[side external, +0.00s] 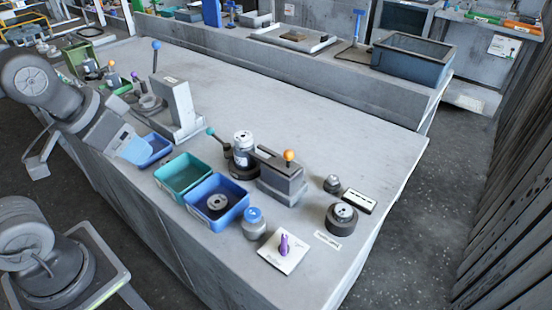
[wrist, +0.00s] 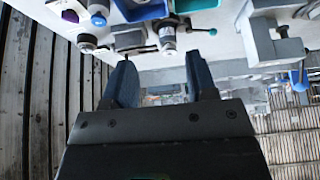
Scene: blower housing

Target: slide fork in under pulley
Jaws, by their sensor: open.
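My gripper (wrist: 160,75) is open in the wrist view, with two dark blue fingers apart and nothing between them. In the side view, my gripper (side external: 132,148) hangs by the bench's left edge, near the small blue bin and well left of the round parts. I cannot pick out the fork or the pulley for certain. A dark round part with a bright metal hub (side external: 342,218) stands at the bench's right end. A ring-shaped grey part (side external: 216,202) lies in the blue bin (side external: 232,212). Neither is near my gripper.
A teal bin (side external: 184,175), an upright cylinder in a dark base (side external: 242,158), a grey block with an orange knob (side external: 280,180), a blue-capped jar (side external: 254,223) and a white plate with a purple handle (side external: 284,248) stand along the front. The middle of the bench is clear.

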